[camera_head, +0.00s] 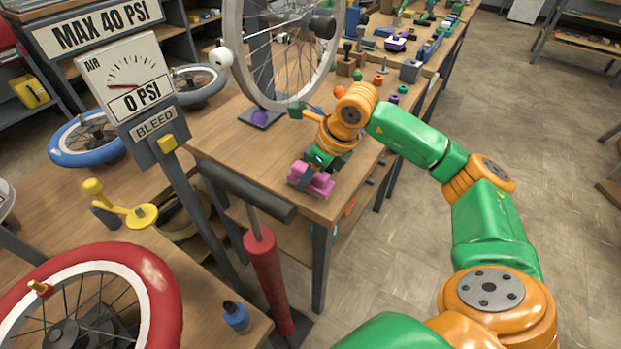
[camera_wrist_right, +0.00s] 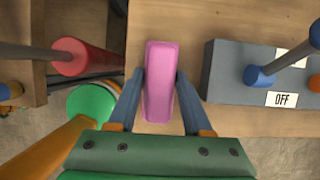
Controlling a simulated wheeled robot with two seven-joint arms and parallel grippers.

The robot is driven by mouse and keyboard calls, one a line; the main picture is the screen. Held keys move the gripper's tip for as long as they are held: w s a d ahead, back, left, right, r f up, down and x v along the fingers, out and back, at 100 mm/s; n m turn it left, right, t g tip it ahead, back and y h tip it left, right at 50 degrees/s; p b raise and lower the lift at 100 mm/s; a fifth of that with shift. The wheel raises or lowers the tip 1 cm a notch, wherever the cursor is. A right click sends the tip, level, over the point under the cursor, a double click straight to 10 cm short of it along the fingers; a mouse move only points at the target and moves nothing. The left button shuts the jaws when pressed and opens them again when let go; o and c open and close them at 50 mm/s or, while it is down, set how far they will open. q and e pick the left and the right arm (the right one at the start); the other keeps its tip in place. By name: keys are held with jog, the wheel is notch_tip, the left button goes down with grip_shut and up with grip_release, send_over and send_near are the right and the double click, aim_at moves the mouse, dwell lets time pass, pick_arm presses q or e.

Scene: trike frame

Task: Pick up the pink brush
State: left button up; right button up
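The pink brush (camera_head: 318,184) is at the near corner of the wooden workbench in the head view. It shows as a long pink block in the right wrist view (camera_wrist_right: 160,80), upright in the picture. My right gripper (camera_head: 312,176) is down at the brush. In the wrist view its two blue-grey fingers (camera_wrist_right: 160,76) stand one on each side of the brush, very close to its sides. I cannot tell whether they press on it. The brush's underside is hidden. My left gripper is not in view.
A grey box with a blue-knobbed lever and an "OFF" label (camera_wrist_right: 240,90) stands right of the brush in the wrist view. A red pump (camera_head: 267,270) stands left of the bench corner. A wheel (camera_head: 232,60) stands behind. Open floor (camera_head: 520,110) lies to the right.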

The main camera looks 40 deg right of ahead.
grip_shut()
jog(key=shift+r, duration=0.1)
